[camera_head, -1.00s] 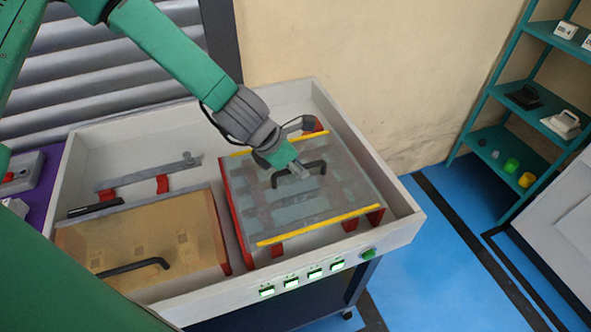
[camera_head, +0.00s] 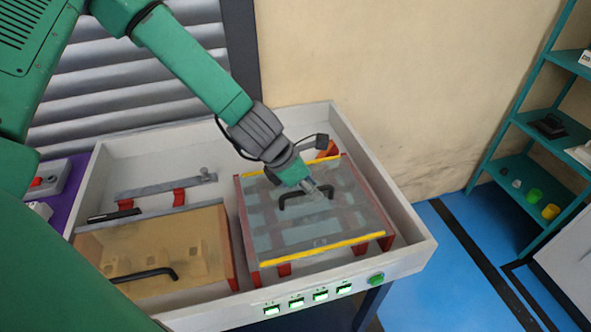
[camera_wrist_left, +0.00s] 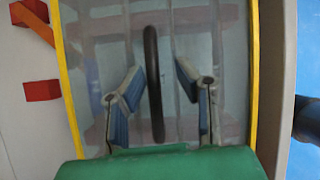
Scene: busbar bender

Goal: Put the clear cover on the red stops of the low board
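The clear cover (camera_head: 300,233) with yellow edge strips lies level over the right-hand board in the white tray. It appears to rest on the red stops (camera_head: 387,242), though the contact is hard to see. Its black handle (camera_head: 290,200) stands up in the middle. My left gripper (camera_head: 318,190) is at this handle. In the left wrist view, the open fingers (camera_wrist_left: 157,65) stand either side of the handle (camera_wrist_left: 153,95) with gaps on both sides. The board's grey bars show blurred through the clear cover (camera_wrist_left: 110,30). My right gripper is not in view.
Green-lit buttons (camera_head: 320,294) line the front. A teal shelf (camera_head: 525,182) stands right.

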